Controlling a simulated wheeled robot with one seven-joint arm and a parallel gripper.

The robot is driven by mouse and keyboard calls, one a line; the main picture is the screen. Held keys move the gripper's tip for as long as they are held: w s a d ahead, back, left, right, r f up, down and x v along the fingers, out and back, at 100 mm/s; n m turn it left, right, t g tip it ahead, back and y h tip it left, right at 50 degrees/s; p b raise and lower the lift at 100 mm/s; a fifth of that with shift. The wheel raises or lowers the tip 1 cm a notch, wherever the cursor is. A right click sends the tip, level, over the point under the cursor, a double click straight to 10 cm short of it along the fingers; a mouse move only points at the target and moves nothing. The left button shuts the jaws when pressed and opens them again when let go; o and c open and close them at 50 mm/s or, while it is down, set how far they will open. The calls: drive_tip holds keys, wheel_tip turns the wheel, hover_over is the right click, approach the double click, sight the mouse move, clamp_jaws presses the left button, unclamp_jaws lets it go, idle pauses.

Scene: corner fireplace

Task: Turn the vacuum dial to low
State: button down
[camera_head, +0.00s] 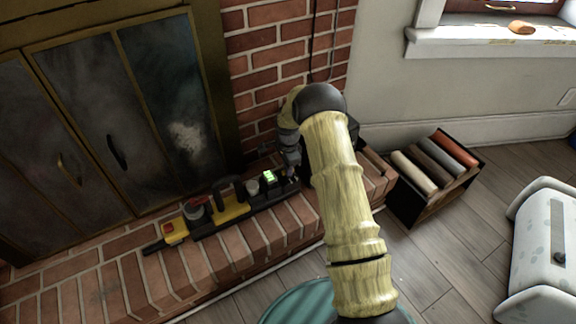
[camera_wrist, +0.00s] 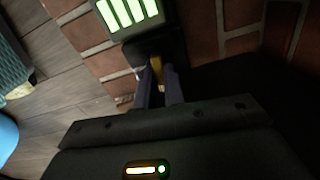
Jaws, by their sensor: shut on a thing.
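The vacuum (camera_head: 232,208), a long black and yellow device, lies on the brick hearth. Its small lit green display (camera_head: 269,176) is near its right end. The display also shows in the wrist view, with several bright bars (camera_wrist: 128,14). My gripper (camera_head: 291,172) is at the vacuum's right end, beside the display. In the wrist view its two dark fingers (camera_wrist: 160,84) are shut on a small yellowish part just below the display, apparently the dial (camera_wrist: 156,64). The fingers hide most of this part, so I cannot read its setting.
The brick hearth (camera_head: 110,290) runs below the dark fireplace doors (camera_head: 110,125). A black crate (camera_head: 425,207) with several rolled items stands right of my arm. A white padded object (camera_head: 540,250) is at the far right. A teal round thing (camera_head: 300,302) is at the bottom.

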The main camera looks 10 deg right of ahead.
drive_tip(key=m+p, duration=0.3)
drive_tip(key=p, duration=0.1)
drive_tip(key=shift+r+m, duration=0.2)
drive_tip(key=shift+m, duration=0.2)
drive_tip(key=shift+f+m+p, duration=0.15)
drive_tip(key=shift+m+p, duration=1)
drive_tip(key=shift+m, duration=0.75)
drive_tip(key=c, duration=1.5)
unclamp_jaws()
wheel_tip(320, 180, up, 17)
drive_tip(key=p, duration=0.5)
